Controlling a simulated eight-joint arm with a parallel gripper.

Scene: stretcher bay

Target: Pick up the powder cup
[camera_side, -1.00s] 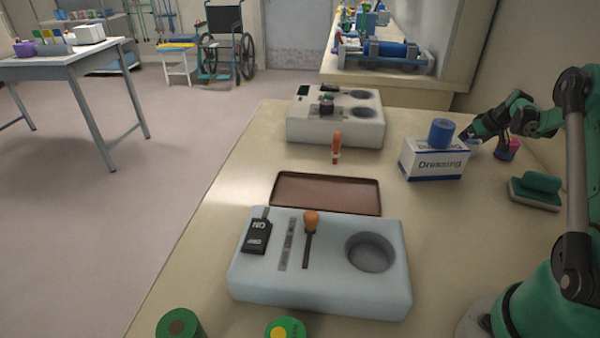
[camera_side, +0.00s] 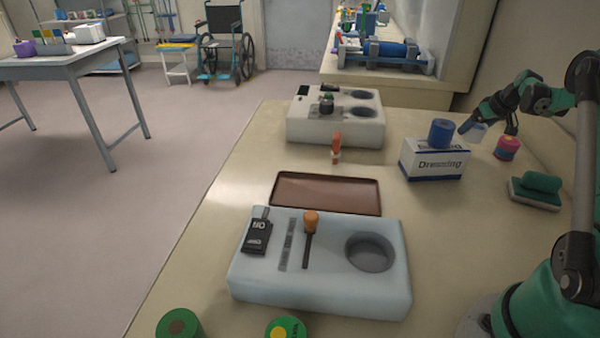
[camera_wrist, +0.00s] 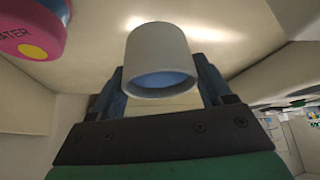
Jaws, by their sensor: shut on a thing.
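A small whitish cup (camera_wrist: 157,50) with blue inside shows in the wrist view, between my gripper's fingers; I take it to be the powder cup. My gripper (camera_side: 473,129) is shut on it. In the side view the cup (camera_side: 477,134) is pale and small, held in the air behind the right end of the dressing box. The fingers partly cover it there.
The dressing box (camera_side: 434,162) carries a blue cylinder (camera_side: 440,132) close left of my gripper. A pink water container (camera_side: 507,148) and a green-topped pad (camera_side: 536,190) stand to the right. A pale blue block with a round well (camera_side: 320,285) sits in front.

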